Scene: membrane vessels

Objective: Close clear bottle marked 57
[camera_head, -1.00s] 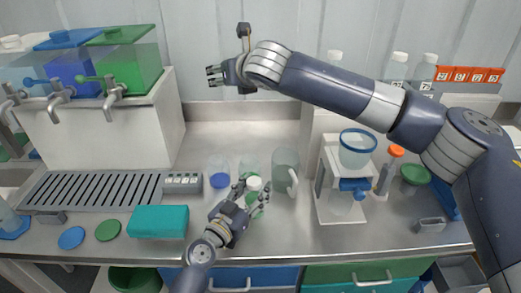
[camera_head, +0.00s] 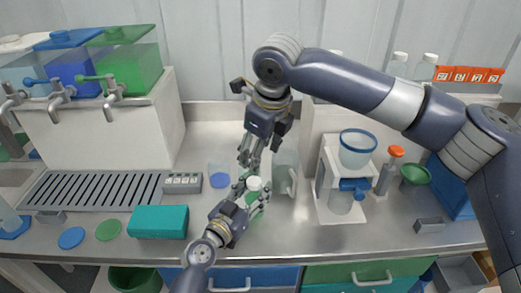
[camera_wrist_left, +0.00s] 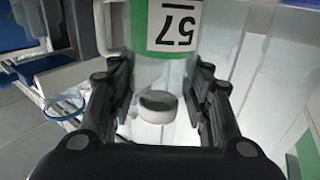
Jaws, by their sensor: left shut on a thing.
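The clear bottle marked 57 (camera_head: 254,197) stands upright on the steel counter, with a white cap-like top (camera_head: 254,184). In the left wrist view its green-edged 57 label (camera_wrist_left: 174,27) shows upside down, and a white round piece with a grey face (camera_wrist_left: 158,105) is between the fingers. My left gripper (camera_head: 250,201) is shut on the bottle from the front; its fingers flank the bottle in the wrist view. My right gripper (camera_head: 250,160) hangs just above the bottle, fingers pointing down. They look apart and empty. Whether the top is seated tight cannot be told.
A clear mug (camera_head: 287,172) stands close right of the bottle, and a beaker with blue liquid (camera_head: 219,175) close left. A white stand with a blue-rimmed vessel (camera_head: 357,150) is further right. A teal box (camera_head: 158,221) lies front left.

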